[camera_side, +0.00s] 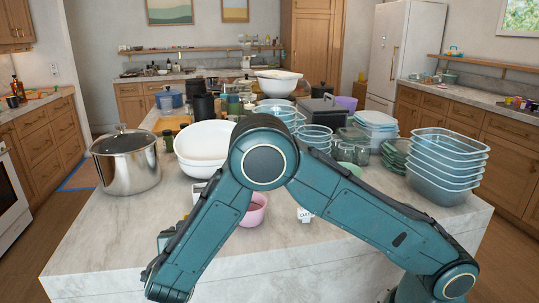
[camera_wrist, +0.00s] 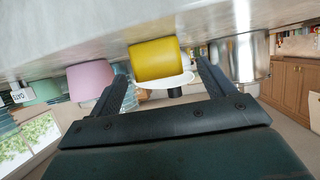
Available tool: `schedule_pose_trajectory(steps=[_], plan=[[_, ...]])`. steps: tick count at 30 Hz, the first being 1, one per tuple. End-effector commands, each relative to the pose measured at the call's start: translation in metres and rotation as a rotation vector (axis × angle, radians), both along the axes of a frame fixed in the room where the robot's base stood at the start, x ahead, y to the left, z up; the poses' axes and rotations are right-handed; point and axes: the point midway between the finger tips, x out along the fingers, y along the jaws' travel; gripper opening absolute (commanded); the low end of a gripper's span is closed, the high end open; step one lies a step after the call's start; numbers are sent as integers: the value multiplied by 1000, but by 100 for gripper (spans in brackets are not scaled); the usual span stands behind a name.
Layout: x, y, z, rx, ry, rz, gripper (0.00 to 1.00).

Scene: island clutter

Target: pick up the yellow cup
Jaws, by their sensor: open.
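The yellow cup (camera_wrist: 155,60) shows in the wrist view, where the picture is upside down and the counter is at the top. My gripper (camera_wrist: 161,70) is open, with one dark finger to each side of the cup in the picture. The cup appears ahead of the fingertips, and I see no contact. How far ahead it stands is hard to tell. In the side view I cannot make out the yellow cup; my arm covers part of the counter there. My gripper's fingers are not clear in that view either.
A pink cup (camera_side: 253,209) stands on the counter (camera_side: 320,262); it is left of the yellow cup in the wrist view (camera_wrist: 90,80). A steel pot (camera_side: 126,165) and white bowls (camera_side: 203,143) stand behind. Stacked blue containers (camera_side: 445,165) are at right. The front counter looks mostly clear.

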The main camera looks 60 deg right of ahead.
Motion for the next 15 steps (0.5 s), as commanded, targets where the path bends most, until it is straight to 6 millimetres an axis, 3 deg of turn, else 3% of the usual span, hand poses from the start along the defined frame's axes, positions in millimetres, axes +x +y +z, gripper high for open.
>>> schedule_pose_trajectory(steps=[7, 15], plan=[[4, -6, -4, 0, 0, -1, 82], [21, -28, -16, 0, 0, -2, 82]])
